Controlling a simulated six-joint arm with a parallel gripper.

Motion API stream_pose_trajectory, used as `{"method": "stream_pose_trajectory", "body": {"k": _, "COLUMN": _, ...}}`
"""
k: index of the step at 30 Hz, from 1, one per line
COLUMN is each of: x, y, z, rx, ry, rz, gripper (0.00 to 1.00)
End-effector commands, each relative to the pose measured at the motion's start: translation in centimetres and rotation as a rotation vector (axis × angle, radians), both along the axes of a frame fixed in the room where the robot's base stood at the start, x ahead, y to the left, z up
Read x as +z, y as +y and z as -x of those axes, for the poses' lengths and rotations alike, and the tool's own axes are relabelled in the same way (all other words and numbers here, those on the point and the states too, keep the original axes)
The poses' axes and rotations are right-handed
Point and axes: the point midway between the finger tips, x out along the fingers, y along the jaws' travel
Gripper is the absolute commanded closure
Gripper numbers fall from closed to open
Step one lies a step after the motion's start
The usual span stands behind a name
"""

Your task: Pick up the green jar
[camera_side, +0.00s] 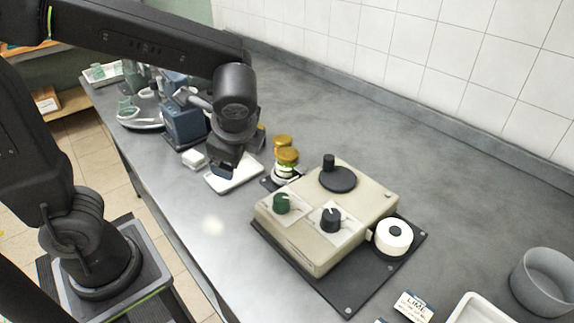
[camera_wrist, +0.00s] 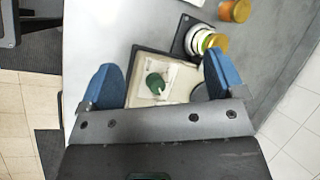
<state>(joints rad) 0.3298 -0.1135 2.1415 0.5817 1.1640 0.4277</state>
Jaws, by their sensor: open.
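My gripper (camera_side: 228,168) is above the bench, left of the jars. In the wrist view its blue fingers (camera_wrist: 160,66) are wide apart and empty.
A beige box (camera_side: 318,250) with a green knob (camera_side: 281,203) and black knobs stands on a dark plate. A white roll (camera_side: 393,237) is beside it. A white tray (camera_side: 240,178) lies under my gripper. A grey cup (camera_side: 543,282) is far right.

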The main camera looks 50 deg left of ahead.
Motion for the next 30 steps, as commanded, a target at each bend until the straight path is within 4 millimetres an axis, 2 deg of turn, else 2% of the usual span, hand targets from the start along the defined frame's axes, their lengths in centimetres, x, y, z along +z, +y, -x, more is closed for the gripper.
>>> {"method": "stream_pose_trajectory", "body": {"k": 3, "x": -1.7, "y": -1.4, "z": -3.0, "rx": -0.224, "ry": 0.133, "rz": -0.218, "gripper": 0.12}}
{"method": "stream_pose_trajectory", "body": {"k": 9, "x": -4.3, "y": -4.5, "z": -7.6, "rx": -0.547, "ry": 0.313, "rz": -0.575, "gripper": 0.12}}
{"method": "stream_pose_trajectory", "body": {"k": 12, "x": -5.4, "y": -6.1, "z": -9.1, "rx": -0.656, "ry": 0.371, "rz": -0.712, "gripper": 0.12}}
{"method": "stream_pose_trajectory", "body": {"k": 17, "x": -6.3, "y": -7.6, "z": -10.4, "rx": -0.743, "ry": 0.417, "rz": -0.835, "gripper": 0.12}}
{"method": "stream_pose_trajectory", "body": {"k": 22, "x": -7.0, "y": -6.6, "z": -11.2, "rx": -0.758, "ry": 0.429, "rz": -0.858, "gripper": 0.12}}
{"method": "stream_pose_trajectory", "body": {"k": 30, "x": -9.0, "y": -2.3, "z": -13.4, "rx": -0.755, "ry": 0.428, "rz": -0.855, "gripper": 0.12}}
